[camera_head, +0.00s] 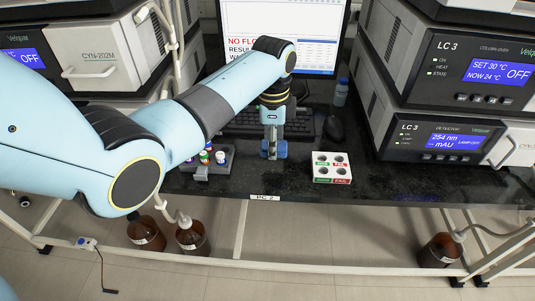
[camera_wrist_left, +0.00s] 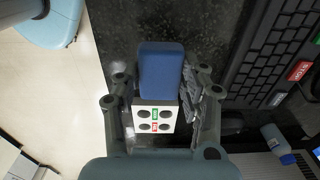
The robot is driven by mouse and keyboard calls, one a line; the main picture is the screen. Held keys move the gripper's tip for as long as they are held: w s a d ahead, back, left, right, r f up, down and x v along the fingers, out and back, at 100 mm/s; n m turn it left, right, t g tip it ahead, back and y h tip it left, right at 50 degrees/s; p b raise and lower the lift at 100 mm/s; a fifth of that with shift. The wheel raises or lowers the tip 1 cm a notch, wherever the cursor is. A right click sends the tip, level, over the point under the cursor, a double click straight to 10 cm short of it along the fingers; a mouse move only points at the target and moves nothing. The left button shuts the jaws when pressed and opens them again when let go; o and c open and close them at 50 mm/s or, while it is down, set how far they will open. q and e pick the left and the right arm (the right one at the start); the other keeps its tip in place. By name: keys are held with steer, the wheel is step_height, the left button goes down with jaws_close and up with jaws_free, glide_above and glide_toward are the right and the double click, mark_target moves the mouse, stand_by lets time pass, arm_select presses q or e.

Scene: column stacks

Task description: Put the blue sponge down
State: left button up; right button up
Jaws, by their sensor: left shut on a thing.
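The blue sponge (camera_head: 281,150) is between the fingers of my left gripper (camera_head: 271,146), which points down over the dark bench in front of the keyboard. In the left wrist view the sponge (camera_wrist_left: 161,72) shows as a blue block reaching out beyond the fingers of my left gripper (camera_wrist_left: 160,112). The gripper is shut on it. I cannot tell whether the underside of the sponge touches the bench. My right gripper is not in view.
A white holed rack (camera_head: 332,179) with green and red labels stands right of the sponge. A grey vial tray (camera_head: 215,169) is to the left. Behind are the keyboard (camera_head: 245,124), mouse (camera_head: 333,128) and a small bottle (camera_head: 341,92). Bare bench (camera_head: 270,181) lies toward the front edge.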

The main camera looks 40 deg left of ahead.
mark_target(267, 166)
arm_select(q)
steer(key=shift+s+a+f, duration=0.4)
steer(key=shift+a+f, duration=0.05)
steer(key=shift+a, duration=0.2)
step_height(267, 166, down, 4)
steer(key=shift+r+b, duration=0.2)
steer(key=shift+b, duration=0.1)
steer(key=shift+f, duration=0.35)
steer(key=o, duration=1.1)
steer(key=shift+c, duration=0.2)
steer(key=shift+o, duration=1.4)
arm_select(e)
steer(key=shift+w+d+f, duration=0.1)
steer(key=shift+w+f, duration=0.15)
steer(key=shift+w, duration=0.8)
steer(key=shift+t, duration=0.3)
